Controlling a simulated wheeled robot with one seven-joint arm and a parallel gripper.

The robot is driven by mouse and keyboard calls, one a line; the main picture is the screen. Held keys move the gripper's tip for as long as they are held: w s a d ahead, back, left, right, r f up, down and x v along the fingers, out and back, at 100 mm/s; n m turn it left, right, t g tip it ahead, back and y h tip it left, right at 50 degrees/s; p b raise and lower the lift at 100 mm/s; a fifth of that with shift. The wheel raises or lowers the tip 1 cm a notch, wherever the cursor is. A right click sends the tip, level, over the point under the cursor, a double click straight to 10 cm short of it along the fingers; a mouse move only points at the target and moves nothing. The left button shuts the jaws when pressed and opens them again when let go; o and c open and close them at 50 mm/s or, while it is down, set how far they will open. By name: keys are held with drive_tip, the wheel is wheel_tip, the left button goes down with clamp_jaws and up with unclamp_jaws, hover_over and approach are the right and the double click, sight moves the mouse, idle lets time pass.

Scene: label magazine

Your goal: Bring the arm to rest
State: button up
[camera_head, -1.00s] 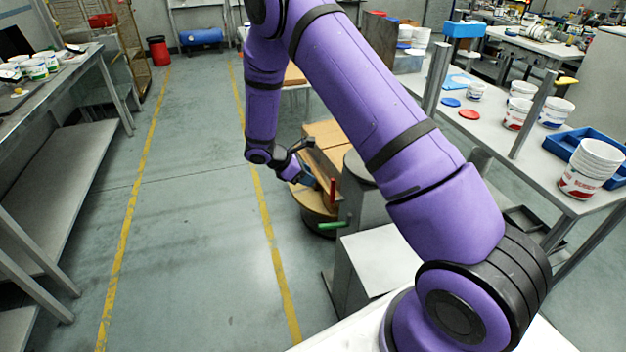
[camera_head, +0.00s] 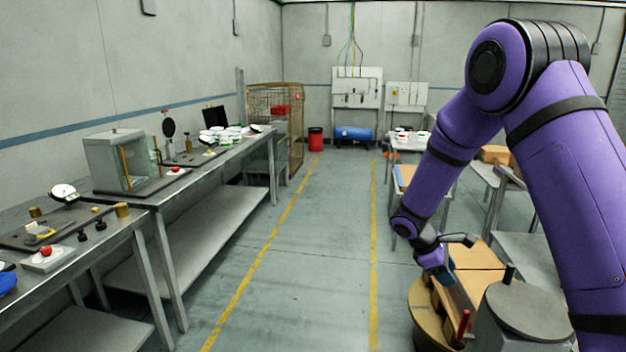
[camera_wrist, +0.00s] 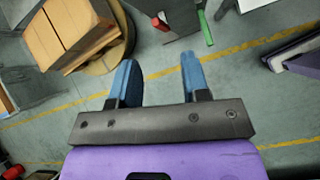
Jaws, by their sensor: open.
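My purple arm comes in from the right in the head view and bends down at the elbow. My gripper (camera_head: 440,268) hangs low beside a round stand with brown cardboard boxes (camera_head: 473,256). In the wrist view my gripper (camera_wrist: 158,80) has two blue fingers spread wide apart, with nothing between them but grey floor. The boxes (camera_wrist: 62,28) on the round stand (camera_wrist: 105,62) lie to the upper left of the fingers there. In the head view the fingertips are small and partly hidden, so any contact with the boxes cannot be told.
A red handle (camera_head: 463,322) and a grey round-topped post (camera_head: 530,308) stand close to the gripper. Metal benches (camera_head: 205,185) with instruments line the left. The floor aisle (camera_head: 300,270) between the yellow lines is clear. A red bin (camera_head: 315,139) stands at the back.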

drive_tip(key=s+r+m+t+y, duration=0.1)
drive_tip(key=s+r+m+y, duration=0.15)
drive_tip(key=s+r, duration=0.65)
drive_tip(key=s+r+m+t+y, duration=0.1)
drive_tip(key=s+r+m, duration=0.3)
drive_tip(key=r, duration=0.8)
drive_tip(key=s+a+r+m+t+y, duration=0.2)
drive_tip(key=s+r+m, duration=0.1)
drive_tip(key=s, duration=0.7)
drive_tip(key=s+a+r+m+t+y, duration=0.2)
drive_tip(key=s+r, duration=0.3)
drive_tip(key=s, duration=0.4)
drive_tip(key=shift+s+m+t, duration=0.35)
drive_tip(key=shift+m+t, duration=0.05)
drive_tip(key=shift+m, duration=0.15)
drive_tip(key=shift+r, duration=0.1)
